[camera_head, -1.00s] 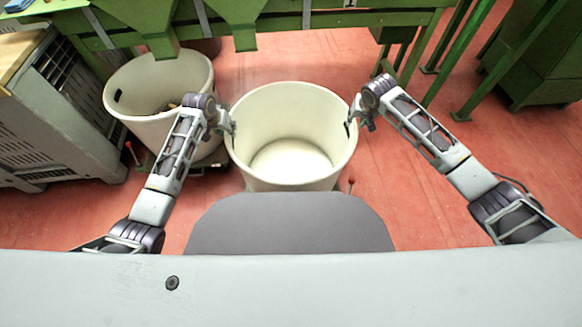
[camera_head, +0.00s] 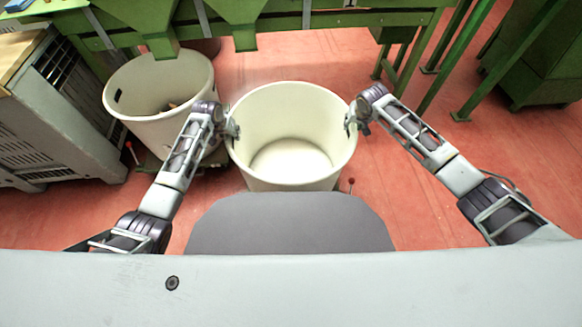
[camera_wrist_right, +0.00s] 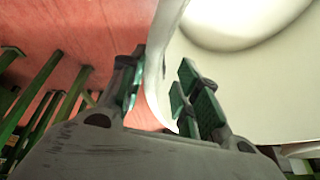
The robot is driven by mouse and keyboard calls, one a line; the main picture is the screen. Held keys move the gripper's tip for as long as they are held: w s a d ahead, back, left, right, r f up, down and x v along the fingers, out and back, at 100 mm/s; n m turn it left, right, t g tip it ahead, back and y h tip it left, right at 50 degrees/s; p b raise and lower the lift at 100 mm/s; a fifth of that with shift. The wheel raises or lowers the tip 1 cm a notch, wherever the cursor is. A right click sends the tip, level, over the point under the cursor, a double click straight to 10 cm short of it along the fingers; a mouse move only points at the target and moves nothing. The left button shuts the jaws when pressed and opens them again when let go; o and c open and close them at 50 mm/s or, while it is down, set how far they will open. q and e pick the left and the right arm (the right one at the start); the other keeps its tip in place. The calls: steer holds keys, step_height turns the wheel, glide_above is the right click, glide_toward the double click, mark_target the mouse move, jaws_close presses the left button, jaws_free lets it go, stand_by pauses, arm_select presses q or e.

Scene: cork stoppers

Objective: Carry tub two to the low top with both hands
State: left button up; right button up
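A white, empty-looking round tub (camera_head: 290,181) stands in the middle of the head view, between my two grippers. I cannot read any mark that tells which tub it is. My left gripper (camera_head: 233,128) is at its left rim; its fingers are too small to tell whether they are closed. My right gripper (camera_head: 352,122) is at its right rim. In the right wrist view, this gripper (camera_wrist_right: 160,95) has its fingers apart on either side of the tub wall (camera_wrist_right: 158,62), with a gap on the inner side.
A second white tub (camera_head: 160,132) with a few small pieces inside stands at the left, close to my left arm. A grey crate (camera_head: 60,150) with a wooden top is further left. Green machinery (camera_head: 290,42) spans the back. Red floor (camera_head: 460,170) is clear at the right.

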arm_select(q)
steer(key=shift+c, duration=0.2)
jaws_close()
arm_select(e)
jaws_close()
arm_select(q)
steer(key=shift+w+r, duration=0.1)
arm_select(e)
steer(key=shift+w+r, duration=0.1)
